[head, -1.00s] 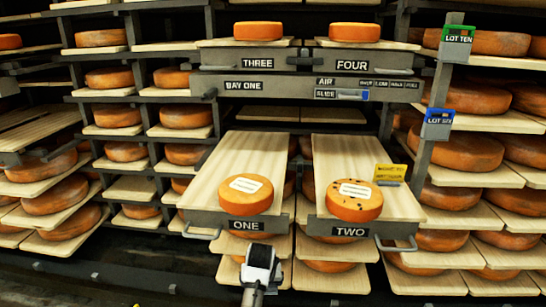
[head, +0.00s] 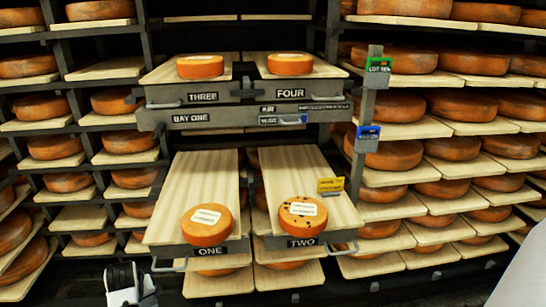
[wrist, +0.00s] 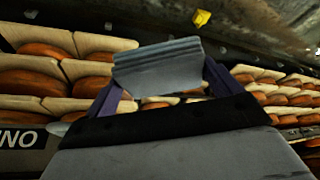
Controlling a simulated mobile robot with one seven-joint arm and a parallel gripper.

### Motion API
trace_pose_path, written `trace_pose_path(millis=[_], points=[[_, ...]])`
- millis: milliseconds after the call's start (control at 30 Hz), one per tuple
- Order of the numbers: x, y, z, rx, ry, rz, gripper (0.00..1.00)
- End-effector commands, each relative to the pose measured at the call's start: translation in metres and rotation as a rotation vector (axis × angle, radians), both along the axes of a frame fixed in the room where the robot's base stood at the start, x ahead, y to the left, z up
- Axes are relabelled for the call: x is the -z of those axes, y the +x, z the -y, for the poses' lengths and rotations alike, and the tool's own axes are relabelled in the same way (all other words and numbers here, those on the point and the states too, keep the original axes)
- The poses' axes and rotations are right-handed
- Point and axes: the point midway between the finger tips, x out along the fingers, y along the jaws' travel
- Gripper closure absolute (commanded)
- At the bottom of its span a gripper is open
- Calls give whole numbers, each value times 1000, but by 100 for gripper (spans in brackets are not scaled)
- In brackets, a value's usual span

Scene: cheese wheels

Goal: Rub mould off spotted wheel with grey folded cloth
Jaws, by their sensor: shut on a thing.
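The spotted wheel (head: 302,216) is orange with dark spots and a white label. It sits at the front of the pulled-out board marked TWO (head: 300,170). My gripper (wrist: 162,82) is shut on the grey folded cloth (wrist: 158,66), held between purple fingers in the wrist view. In the head view my wrist shows low at the left, below and left of board ONE and apart from the spotted wheel. I cannot make out the cloth there.
A plain orange wheel (head: 207,224) with a white label sits on board ONE (head: 195,180). Wheels on boards THREE (head: 200,67) and FOUR (head: 290,63) stand above. A yellow tag (head: 331,185) rises beside board TWO. Metal handles stick out at the board fronts. Racks of wheels fill both sides.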

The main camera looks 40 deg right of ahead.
Motion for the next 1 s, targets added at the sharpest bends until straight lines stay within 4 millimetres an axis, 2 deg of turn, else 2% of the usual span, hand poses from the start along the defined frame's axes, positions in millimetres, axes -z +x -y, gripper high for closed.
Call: trace_pose_path(millis=[33,200,567,633,933,1000], points=[[-31,0,0,0,0,0,28],[-72,0,0,0,0,0,28],[-127,0,0,0,0,0,28],[-119,0,2,1,-3,1,28],[-118,0,2,1,-2,0,28],[-123,-6,13,51,-1,2,28]])
